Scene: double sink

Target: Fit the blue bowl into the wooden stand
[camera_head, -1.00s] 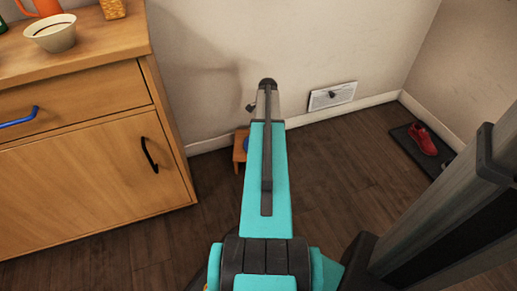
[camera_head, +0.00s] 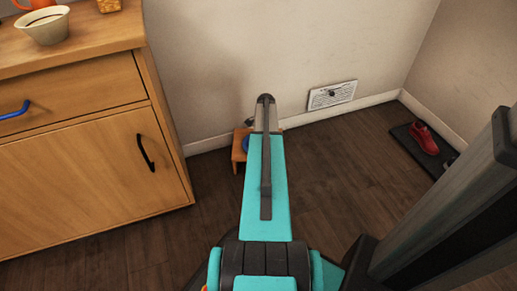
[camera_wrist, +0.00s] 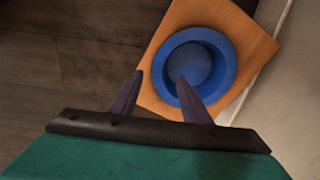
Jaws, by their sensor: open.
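The blue bowl (camera_wrist: 215,48) shows from above in the wrist view, lying over the square orange-brown top of the wooden stand (camera_wrist: 165,92). The bowl is roughly centred on it; I cannot tell how deep it sits. In the head view the stand (camera_head: 237,155) is on the floor by the wall, with a sliver of blue bowl (camera_head: 246,143) beside my arm, which hides the rest. My gripper (camera_wrist: 159,78) is open and empty. Its right finger overlaps the bowl's near rim in the wrist view; its left finger is beside the stand. Contact is unclear.
A wooden cabinet (camera_head: 85,180) stands at the left, with a pale bowl (camera_head: 43,27) on its top. A red shoe (camera_head: 424,138) lies on a dark mat (camera_head: 405,140) at the right. The floor between is clear.

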